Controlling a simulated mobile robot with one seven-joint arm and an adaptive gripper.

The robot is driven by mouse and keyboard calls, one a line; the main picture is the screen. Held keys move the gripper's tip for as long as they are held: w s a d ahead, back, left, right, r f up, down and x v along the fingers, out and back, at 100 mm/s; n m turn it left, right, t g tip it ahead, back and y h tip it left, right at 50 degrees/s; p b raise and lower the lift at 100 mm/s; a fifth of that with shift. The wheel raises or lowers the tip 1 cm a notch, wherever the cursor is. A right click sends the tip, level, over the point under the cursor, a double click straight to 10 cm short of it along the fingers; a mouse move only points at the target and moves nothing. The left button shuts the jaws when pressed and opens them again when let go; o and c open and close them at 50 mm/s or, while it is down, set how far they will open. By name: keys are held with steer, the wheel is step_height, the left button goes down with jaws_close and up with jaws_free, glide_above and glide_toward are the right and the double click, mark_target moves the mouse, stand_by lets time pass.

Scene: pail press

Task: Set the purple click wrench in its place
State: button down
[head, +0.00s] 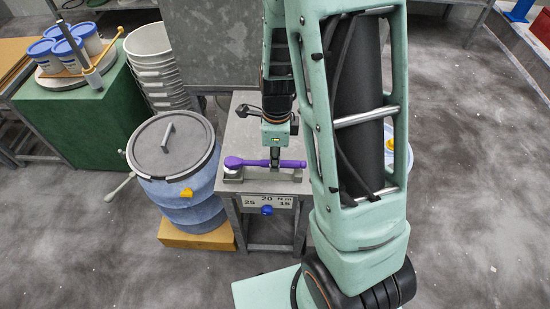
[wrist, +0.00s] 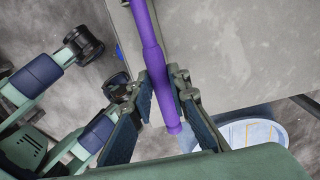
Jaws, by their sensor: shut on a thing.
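The purple click wrench (head: 250,163) lies level across the front of a small grey stand (head: 240,135) in the head view, its round head to the left and its handle to the right. A low grey bar with end blocks (head: 232,174) is just below it; I cannot tell whether the wrench touches it. My gripper (head: 275,158) comes down from above and is shut on the handle. In the wrist view the fingers (wrist: 166,88) press on both sides of the purple handle (wrist: 148,45), whose end sticks out past them. The wrench head is out of the wrist view.
A plate marked 20 N m, 25 and 15 (head: 267,201) with a blue knob (head: 266,210) is on the stand's front. A blue drum with a grey lid (head: 172,147) stands close at left. Stacked pails (head: 152,65) and a green block (head: 75,120) are farther left.

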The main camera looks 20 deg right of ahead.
steer(key=shift+f, duration=0.1)
steer(key=shift+f, duration=0.2)
steer(key=shift+r, duration=0.2)
steer(key=shift+r, duration=0.2)
steer(key=shift+d+p, duration=0.1)
steer(key=shift+p, duration=0.6)
stand_by(0.7)
steer(key=shift+f, duration=0.3)
